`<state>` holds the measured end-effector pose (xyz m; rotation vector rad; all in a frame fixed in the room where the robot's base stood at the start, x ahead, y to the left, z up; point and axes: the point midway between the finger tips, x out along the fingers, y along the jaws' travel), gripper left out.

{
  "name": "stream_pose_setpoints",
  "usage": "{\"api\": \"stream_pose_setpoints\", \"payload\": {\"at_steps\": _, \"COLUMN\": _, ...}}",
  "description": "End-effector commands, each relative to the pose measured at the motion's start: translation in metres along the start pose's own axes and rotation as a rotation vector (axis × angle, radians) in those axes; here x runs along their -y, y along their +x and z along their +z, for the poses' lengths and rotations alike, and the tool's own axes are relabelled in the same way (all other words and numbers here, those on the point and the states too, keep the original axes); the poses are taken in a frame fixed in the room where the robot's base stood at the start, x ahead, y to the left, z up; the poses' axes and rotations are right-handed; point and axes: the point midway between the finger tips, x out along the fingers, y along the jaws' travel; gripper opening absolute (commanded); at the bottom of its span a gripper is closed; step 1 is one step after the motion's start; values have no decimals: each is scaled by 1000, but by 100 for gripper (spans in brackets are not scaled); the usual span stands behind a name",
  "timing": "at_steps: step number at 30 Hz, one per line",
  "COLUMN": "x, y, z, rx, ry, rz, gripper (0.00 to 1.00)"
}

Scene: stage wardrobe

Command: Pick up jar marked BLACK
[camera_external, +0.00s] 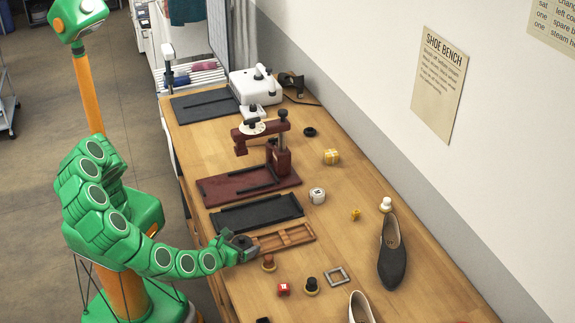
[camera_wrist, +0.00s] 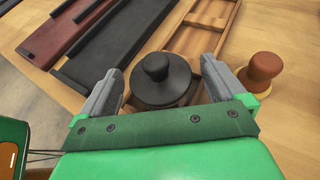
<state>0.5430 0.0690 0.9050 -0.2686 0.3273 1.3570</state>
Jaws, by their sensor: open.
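My gripper (camera_external: 240,245) is open at the front left of the bench. In the wrist view its two grey fingers (camera_wrist: 161,82) stand either side of a round black-topped piece with a black knob (camera_wrist: 158,82). It looks like a jar lid seen from above; no marking is readable, and its sides are mostly hidden. I cannot tell whether the fingers touch it. It shows as a dark shape in the external view (camera_external: 241,241). Another small black-topped piece (camera_external: 311,286) stands further right, its marking also unreadable.
A brown-knobbed piece (camera_wrist: 264,67) stands just right of my gripper. A wooden compartment tray (camera_external: 285,237) and black mat (camera_external: 256,212) lie beyond. A red block (camera_external: 284,289), metal frame (camera_external: 338,276) and dark shoe (camera_external: 391,255) are to the right.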

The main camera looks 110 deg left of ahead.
Motion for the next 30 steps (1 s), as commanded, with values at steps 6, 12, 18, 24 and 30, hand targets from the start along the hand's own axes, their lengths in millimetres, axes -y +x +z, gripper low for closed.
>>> {"api": "stream_pose_setpoints", "payload": {"at_steps": 6, "x": 0, "y": 7, "z": 0, "rx": -2, "ry": 0, "rz": 0, "gripper": 97}}
{"api": "stream_pose_setpoints", "payload": {"at_steps": 12, "x": 0, "y": 7, "z": 0, "rx": -2, "ry": 0, "rz": -1, "gripper": 82}}
{"api": "stream_pose_setpoints", "payload": {"at_steps": 18, "x": 0, "y": 7, "z": 0, "rx": -2, "ry": 0, "rz": -1, "gripper": 51}}
{"api": "stream_pose_setpoints", "payload": {"at_steps": 24, "x": 0, "y": 6, "z": 0, "rx": -2, "ry": 0, "rz": -1, "gripper": 30}}
{"api": "stream_pose_setpoints", "payload": {"at_steps": 30, "x": 0, "y": 6, "z": 0, "rx": -2, "ry": 0, "rz": -1, "gripper": 29}}
